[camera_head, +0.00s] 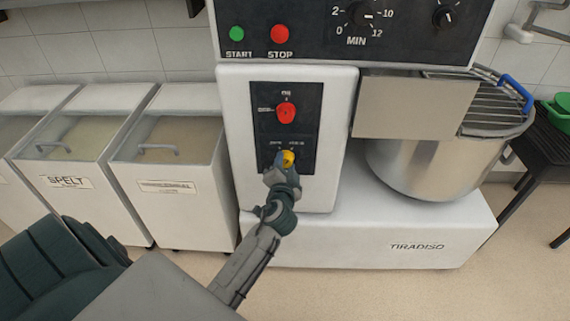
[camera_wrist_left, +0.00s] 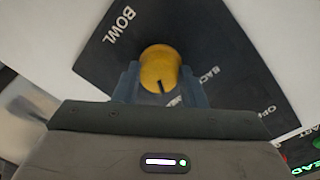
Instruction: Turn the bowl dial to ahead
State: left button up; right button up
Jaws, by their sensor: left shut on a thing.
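The bowl dial is a round yellow knob (camera_head: 288,157) on the lower part of a dark panel on the mixer's white front. My left gripper (camera_head: 284,172) reaches it from below and partly covers it. In the left wrist view the yellow knob (camera_wrist_left: 160,68) sits between the two fingers of my left gripper (camera_wrist_left: 159,84), which are shut on its sides. A dark pointer line shows on the knob's face, towards the bottom of that view. The word BOWL is at upper left, BACK is beside the knob, and other lettering is partly cut off at right. My right gripper is out of view.
A red knob (camera_head: 286,112) is above the yellow one on the same panel. Green START (camera_head: 237,33) and red STOP (camera_head: 280,33) buttons and a timer dial (camera_head: 368,15) are higher up. A steel bowl (camera_head: 425,168) stands at right, and flour bins (camera_head: 170,190) at left.

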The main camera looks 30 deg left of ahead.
pick_arm(q)
jog(key=o, duration=1)
jog(key=shift+b+v, duration=0.45)
jog(key=shift+v, duration=4.9)
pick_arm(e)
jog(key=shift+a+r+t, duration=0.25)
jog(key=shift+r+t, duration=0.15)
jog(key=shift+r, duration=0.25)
